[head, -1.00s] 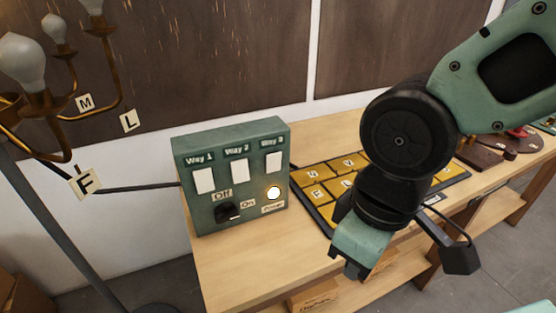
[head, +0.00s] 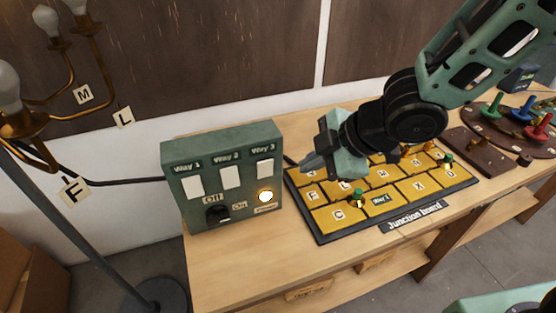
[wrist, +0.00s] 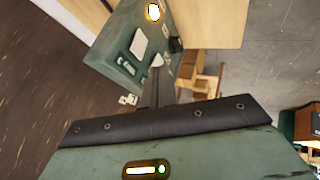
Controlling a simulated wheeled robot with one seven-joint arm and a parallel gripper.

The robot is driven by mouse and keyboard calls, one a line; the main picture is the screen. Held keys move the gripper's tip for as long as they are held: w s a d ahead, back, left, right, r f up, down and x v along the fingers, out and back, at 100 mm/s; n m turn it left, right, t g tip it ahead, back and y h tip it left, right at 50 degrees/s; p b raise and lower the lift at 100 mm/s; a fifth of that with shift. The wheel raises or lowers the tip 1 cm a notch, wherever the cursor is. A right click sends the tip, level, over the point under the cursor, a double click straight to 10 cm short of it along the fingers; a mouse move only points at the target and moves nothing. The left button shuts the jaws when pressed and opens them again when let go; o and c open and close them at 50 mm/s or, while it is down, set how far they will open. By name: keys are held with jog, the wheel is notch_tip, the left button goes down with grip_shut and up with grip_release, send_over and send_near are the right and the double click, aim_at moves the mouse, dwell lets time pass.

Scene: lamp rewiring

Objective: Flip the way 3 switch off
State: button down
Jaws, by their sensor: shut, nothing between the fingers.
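The green switch box (head: 222,180) stands at the bench's left end. Its white way 3 switch (head: 265,169) is the rightmost of three, under the "Way 3" label. Whether its rocker is on or off is too small to tell. The box also shows in the wrist view (wrist: 113,45), with one white switch plate partly visible; I cannot tell which way it is. My gripper (head: 307,163) is shut and empty, to the right of the box at about way 3 switch height, with a gap between. Its closed fingers also show in the wrist view (wrist: 158,88).
A round light (head: 265,196) glows below the way 3 switch. A black knob (head: 217,214) sits left of it. The junction board (head: 320,236) with yellow tiles and pegs lies under my arm. A lamp with bulbs (head: 18,122) stands at left. The bench front near the box is clear.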

jog(key=b, duration=0.1)
send_near(262, 174)
notch_tip(262, 174, down, 3)
jog(key=a, duration=0.2)
jog(key=shift+w+a+f, duration=0.1)
jog(key=shift+w, duration=0.6)
